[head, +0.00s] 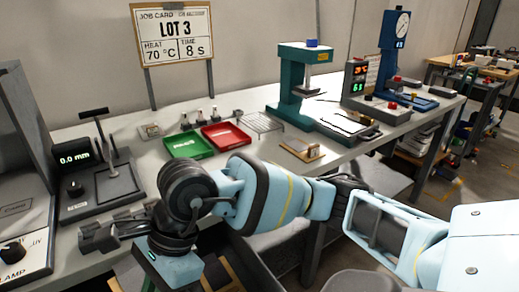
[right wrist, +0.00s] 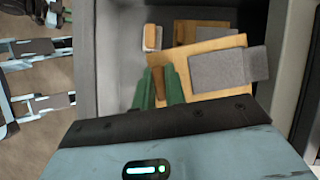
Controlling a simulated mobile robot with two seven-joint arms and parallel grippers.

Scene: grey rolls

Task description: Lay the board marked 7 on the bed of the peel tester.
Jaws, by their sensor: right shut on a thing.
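My right gripper (right wrist: 163,88) reaches down into a grey bin and its green fingers are shut on a tan board (right wrist: 212,48) with a grey strip (right wrist: 220,70) across it. No number is readable on the board. In the head view my right arm bends over the left part of the bench, and its gripper body (head: 168,268) points down past the front edge; the fingertips are hidden there. A blue stand with a round dial (head: 396,45), which looks like the peel tester, stands at the bench's far right with a low blue bed (head: 412,98). My left gripper is not in view.
More tan and grey pieces (right wrist: 152,38) lie in the bin (right wrist: 115,60). On the bench (head: 240,165) are a green tray (head: 188,145), a red tray (head: 226,136), a green press (head: 290,90), a wire rack (head: 258,122) and a gauge with a lever (head: 115,185).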

